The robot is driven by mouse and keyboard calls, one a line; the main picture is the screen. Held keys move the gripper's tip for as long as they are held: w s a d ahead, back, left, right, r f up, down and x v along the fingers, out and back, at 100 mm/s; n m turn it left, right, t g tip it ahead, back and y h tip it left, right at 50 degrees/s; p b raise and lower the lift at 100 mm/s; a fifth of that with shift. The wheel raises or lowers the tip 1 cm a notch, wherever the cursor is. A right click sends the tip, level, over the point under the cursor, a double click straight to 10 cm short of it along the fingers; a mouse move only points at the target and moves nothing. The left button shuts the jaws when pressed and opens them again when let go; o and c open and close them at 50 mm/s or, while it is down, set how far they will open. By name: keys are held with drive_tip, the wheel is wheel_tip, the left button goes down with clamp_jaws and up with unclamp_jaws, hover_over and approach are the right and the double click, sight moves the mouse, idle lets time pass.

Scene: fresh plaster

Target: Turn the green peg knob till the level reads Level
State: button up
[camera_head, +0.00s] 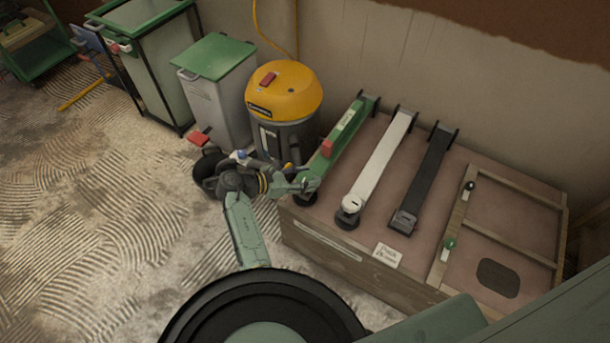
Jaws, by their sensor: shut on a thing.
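A long green bar (350,122) lies at the left of the wooden bench, its far end on a black bracket. A red block sits on its side (327,147). My gripper (302,182) is at the bar's near end and is shut on the green knob there, which its fingers largely hide. A black round foot (306,198) shows just below. A pale strip (346,121) lies on the bar, but its reading is too small to make out.
Beside it on the bench (330,235) lie a white bar (382,160) and a black bar (425,180). A wooden frame (515,190) with a small green handle (449,243) is at right.

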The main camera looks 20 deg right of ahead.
drive_tip(key=shift+m+g, duration=1.3)
drive_tip(key=shift+g, duration=0.3)
drive_tip(key=o, duration=1.2)
drive_tip(key=v, duration=1.2)
drive_tip(key=shift+w, duration=0.1)
